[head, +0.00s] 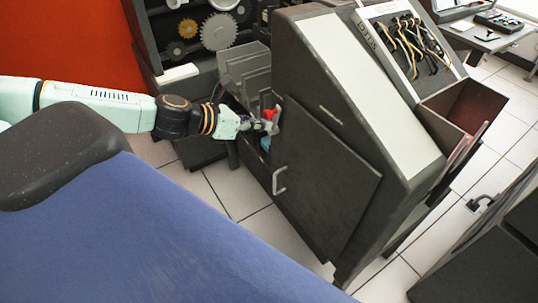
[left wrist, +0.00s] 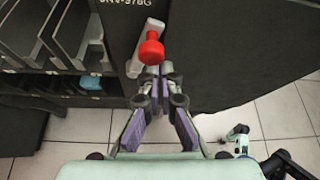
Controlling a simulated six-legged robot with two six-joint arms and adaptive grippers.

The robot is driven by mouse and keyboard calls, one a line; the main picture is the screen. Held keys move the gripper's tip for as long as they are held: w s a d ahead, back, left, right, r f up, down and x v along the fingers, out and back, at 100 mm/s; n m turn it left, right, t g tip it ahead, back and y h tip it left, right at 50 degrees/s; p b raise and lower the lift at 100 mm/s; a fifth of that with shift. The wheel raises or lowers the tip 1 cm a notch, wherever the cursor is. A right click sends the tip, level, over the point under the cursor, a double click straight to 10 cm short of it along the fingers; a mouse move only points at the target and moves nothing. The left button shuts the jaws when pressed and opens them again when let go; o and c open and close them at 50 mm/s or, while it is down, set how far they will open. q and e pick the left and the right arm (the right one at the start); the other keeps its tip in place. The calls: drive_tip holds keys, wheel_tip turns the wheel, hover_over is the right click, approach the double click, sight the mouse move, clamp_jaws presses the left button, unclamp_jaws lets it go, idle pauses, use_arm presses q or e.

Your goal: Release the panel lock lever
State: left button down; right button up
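The panel lock lever is a grey bar with a red knob (left wrist: 152,47) on the side of a dark cabinet. The red knob also shows in the head view (head: 270,114), at the cabinet's upper left edge. My left gripper (head: 263,125) reaches in from the left and is right at the lever. In the left wrist view its fingers (left wrist: 158,73) converge, with their tips close together just below the knob. The knob lies at or slightly beyond the tips, not clearly between them; contact cannot be told.
The dark cabinet (head: 313,185) has a side panel with a metal handle (head: 279,180). Grey card slots (head: 247,75) and gears (head: 218,32) stand behind the gripper. Cables (head: 412,42) hang on the sloped top. Tiled floor (head: 235,190) is open beside the cabinet.

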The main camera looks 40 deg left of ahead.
use_arm(q)
drive_tip(key=n+h+b, duration=0.1)
drive_tip(key=a+n+h, duration=0.1)
drive_tip(key=a+r+n+h+b, duration=0.1)
drive_tip(key=n, duration=0.1)
drive_tip(key=shift+w+a+g+h+b, duration=0.2)
drive_tip(key=shift+w+g+h+b, duration=0.1)
drive_tip(key=shift+w+h+b, duration=0.1)
use_arm(e)
drive_tip(key=shift+a+f, duration=0.2)
drive_tip(key=shift+f, duration=0.45)
drive_tip(key=shift+a+f, duration=0.15)
drive_tip(key=shift+f, duration=0.45)
